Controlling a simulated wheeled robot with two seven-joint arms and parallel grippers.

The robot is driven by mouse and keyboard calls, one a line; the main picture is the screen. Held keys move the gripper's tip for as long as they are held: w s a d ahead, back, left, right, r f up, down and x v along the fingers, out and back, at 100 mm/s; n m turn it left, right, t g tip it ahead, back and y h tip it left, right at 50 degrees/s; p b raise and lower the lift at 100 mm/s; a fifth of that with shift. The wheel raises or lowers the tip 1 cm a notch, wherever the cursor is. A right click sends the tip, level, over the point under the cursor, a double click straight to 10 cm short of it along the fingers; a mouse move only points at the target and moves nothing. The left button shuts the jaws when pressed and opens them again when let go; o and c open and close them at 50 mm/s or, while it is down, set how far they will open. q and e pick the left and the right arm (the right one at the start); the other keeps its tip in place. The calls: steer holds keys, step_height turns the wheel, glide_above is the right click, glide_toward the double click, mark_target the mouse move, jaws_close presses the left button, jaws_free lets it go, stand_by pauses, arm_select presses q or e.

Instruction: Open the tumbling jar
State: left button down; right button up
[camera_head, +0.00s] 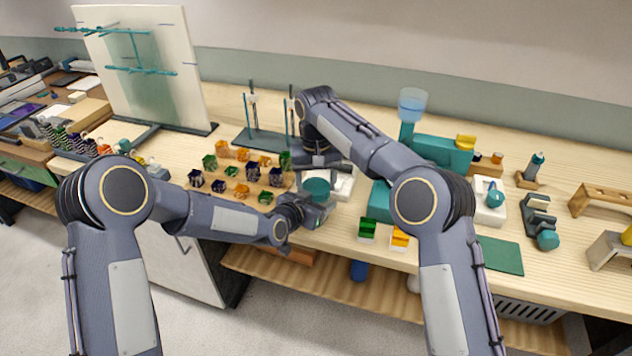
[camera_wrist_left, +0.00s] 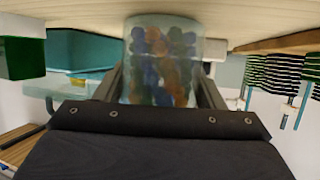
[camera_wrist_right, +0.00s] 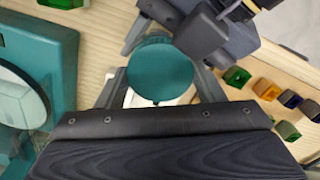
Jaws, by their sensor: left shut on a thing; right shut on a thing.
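The tumbling jar (camera_wrist_left: 160,60) is clear with a teal lid and is filled with several blue, green and orange pieces. In the left wrist view it sits between the fingers of my left gripper (camera_wrist_left: 162,88), which is shut on its body. The teal lid (camera_wrist_right: 160,68) shows from above in the right wrist view, between the fingers of my right gripper (camera_wrist_right: 160,92), which is shut on it. In the head view the lid (camera_head: 317,186) is seen at the bench's front, with both grippers meeting there. Whether the lid is loosened cannot be told.
Several coloured glass pieces (camera_head: 240,192) lie on the wooden bench to the left. A teal machine (camera_wrist_right: 45,60) stands close on the right. Green and orange blocks (camera_head: 367,229) sit near the front edge. A rod stand (camera_head: 262,140) is behind.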

steer(key=o, duration=0.9)
steer(key=shift+o, duration=0.9)
steer(key=shift+a, duration=0.1)
steer(key=shift+r, duration=0.1)
